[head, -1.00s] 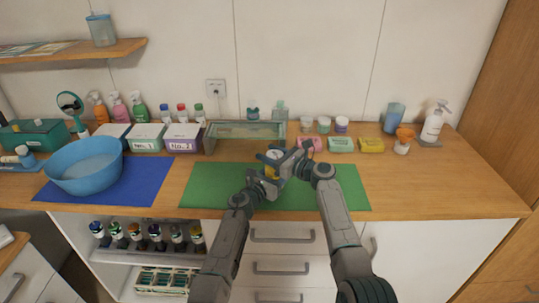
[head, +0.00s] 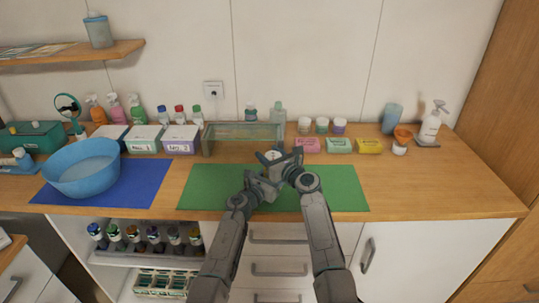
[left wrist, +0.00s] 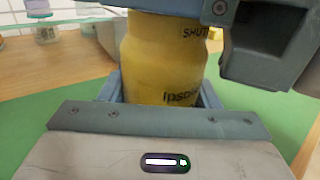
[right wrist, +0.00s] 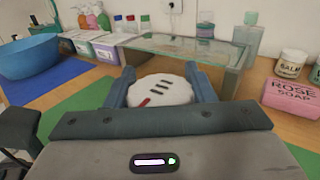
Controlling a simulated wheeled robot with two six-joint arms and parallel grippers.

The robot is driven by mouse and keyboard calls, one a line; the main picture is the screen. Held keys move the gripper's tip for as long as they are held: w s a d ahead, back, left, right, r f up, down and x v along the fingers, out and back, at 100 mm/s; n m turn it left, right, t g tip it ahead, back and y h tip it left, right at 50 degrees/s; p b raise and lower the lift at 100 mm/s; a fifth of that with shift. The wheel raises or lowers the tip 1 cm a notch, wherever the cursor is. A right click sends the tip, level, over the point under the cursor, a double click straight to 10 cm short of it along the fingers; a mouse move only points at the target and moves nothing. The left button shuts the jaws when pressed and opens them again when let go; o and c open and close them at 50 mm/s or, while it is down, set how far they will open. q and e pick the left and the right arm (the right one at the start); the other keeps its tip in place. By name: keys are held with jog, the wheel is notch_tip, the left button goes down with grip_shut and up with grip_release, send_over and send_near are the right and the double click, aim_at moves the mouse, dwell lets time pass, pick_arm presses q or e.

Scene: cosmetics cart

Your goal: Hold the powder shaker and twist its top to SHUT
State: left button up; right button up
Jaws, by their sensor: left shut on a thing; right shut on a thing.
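The powder shaker stands upright over the green mat (head: 330,188). Its yellow body (left wrist: 165,60) fills the middle of the left wrist view, with "SHUT" printed near its upper edge. Its white top (right wrist: 160,91), with dark slots and a red mark, shows in the right wrist view. My left gripper (left wrist: 162,92) is shut on the yellow body. My right gripper (right wrist: 160,88) is shut on the white top, above the left one. In the head view the grippers hide most of the shaker. I cannot tell whether the red mark lines up with "SHUT".
A glass-topped stand (head: 243,131) is just behind the grippers. Soap boxes, including a pink one (head: 306,145), stand behind to the right. A blue bowl (head: 82,168) on a blue mat (head: 130,190) is at the left. The counter right of the green mat is clear.

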jog(key=shift+f, duration=0.1)
jog(key=o, duration=1)
jog(key=v, duration=1.2)
pick_arm(q)
jog(key=o, duration=1.1)
